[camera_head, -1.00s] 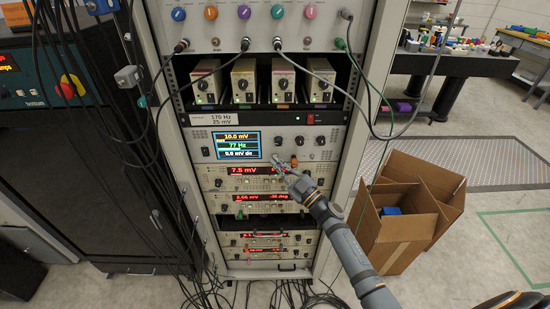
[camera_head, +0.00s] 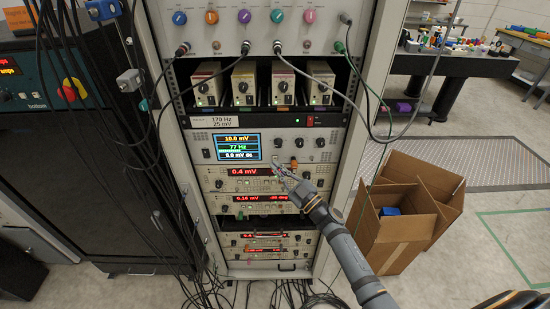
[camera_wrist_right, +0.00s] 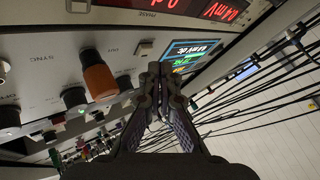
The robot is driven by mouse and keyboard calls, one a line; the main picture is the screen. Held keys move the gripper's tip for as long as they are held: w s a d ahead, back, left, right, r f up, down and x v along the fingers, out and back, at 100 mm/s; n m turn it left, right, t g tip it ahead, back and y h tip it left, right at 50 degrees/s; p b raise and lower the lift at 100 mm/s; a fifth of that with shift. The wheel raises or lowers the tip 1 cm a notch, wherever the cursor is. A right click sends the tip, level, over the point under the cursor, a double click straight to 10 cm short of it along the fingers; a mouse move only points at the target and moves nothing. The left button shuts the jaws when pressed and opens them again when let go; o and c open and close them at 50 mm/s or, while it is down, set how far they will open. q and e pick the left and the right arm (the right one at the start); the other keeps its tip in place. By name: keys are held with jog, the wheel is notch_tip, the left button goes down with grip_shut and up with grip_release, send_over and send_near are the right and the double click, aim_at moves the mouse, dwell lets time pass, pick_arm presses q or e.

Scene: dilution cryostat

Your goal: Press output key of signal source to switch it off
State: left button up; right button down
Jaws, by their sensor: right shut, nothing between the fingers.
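The signal source (camera_head: 206,142) is a pale rack unit with a blue-framed screen (camera_head: 238,146) reading 10.0 mV, 77 Hz and about 0.0 mV dc. My right gripper (camera_head: 276,166) is shut and empty, its tips close to the panel's lower part, right of the screen. In the right wrist view the closed fingertips (camera_wrist_right: 160,72) are beside a small pale square key (camera_wrist_right: 145,48); whether this is the output key I cannot tell. An orange-capped connector (camera_wrist_right: 98,82) stands nearby. I cannot tell whether the tips touch the panel.
Below the signal source, red-display instruments (camera_head: 245,171) fill the rack. Above it are several small modules (camera_head: 243,84) and hanging cables. An open cardboard box (camera_head: 405,240) stands right of the rack. Loose cables crowd the left side and the floor in front.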

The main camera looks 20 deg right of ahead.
jog(key=s+p, duration=0.1)
jog(key=s, duration=0.1)
jog(key=s+a+p, duration=0.1)
jog(key=s, duration=0.1)
jog(key=shift+s+a, duration=0.2)
jog(key=shift+s, duration=0.2)
dwell(0.7)
jog(key=s+d+f+m+g+h, duration=0.2)
jog(key=s+d+f+m+h, duration=0.1)
jog(key=f, duration=0.8)
jog(key=s+d+f+m+g+h, duration=0.2)
jog(key=s+d+f+h, duration=0.15)
jog(key=f, duration=0.75)
jog(key=s+d+f+m+g+h, duration=0.3)
jog(key=s+f, duration=0.1)
jog(key=f, duration=0.7)
jog(key=s+f+m+g, duration=0.1)
jog(key=s+f+g, duration=0.2)
jog(key=s+f, duration=0.3)
jog(key=s+d+f+g, duration=0.1)
jog(key=s+f+g, duration=0.3)
jog(key=s, duration=1.3)
jog(key=s+f+m+g+h, duration=0.1)
jog(key=s+f+g, duration=0.2)
jog(key=s+f, duration=0.7)
jog(key=shift+s+d+m+g, duration=0.15)
jog(key=shift+s+m+g, duration=0.2)
jog(key=shift+s, duration=0.75)
